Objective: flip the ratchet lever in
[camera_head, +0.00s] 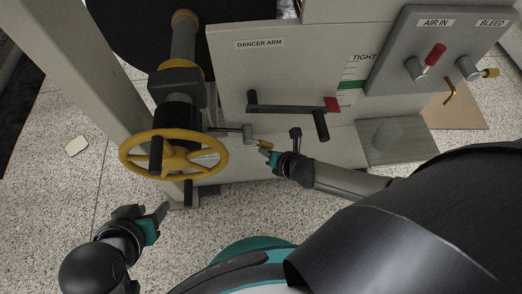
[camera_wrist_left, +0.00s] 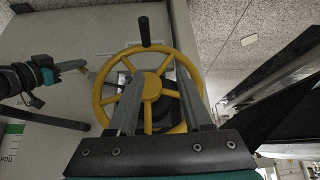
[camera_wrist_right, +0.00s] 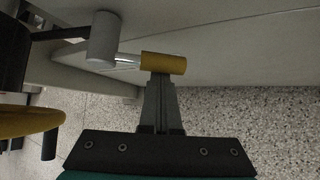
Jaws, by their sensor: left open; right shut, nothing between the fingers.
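The ratchet lever (camera_head: 257,142) is a short silver rod with a yellow grip on a grey pivot, right of the yellow handwheel (camera_head: 130,168). In the right wrist view its yellow grip (camera_wrist_right: 164,63) lies across my fingertips. My right gripper (camera_head: 268,153) is shut with nothing between its fingers; its tips (camera_wrist_right: 160,80) are at the grip, and I cannot tell whether they touch. My left gripper (camera_head: 160,212) is open and empty, below the handwheel. In the left wrist view the handwheel (camera_wrist_left: 98,95) shows behind its spread fingers (camera_wrist_left: 160,82).
The dancer arm (camera_head: 285,108), a dark bar with a red end, is above the lever. A grey panel (camera_head: 400,65) with a red-handled AIR IN valve (camera_head: 436,54) and a BLEED valve (camera_head: 470,69) is upper right. Speckled floor (camera_head: 60,195) is open at left.

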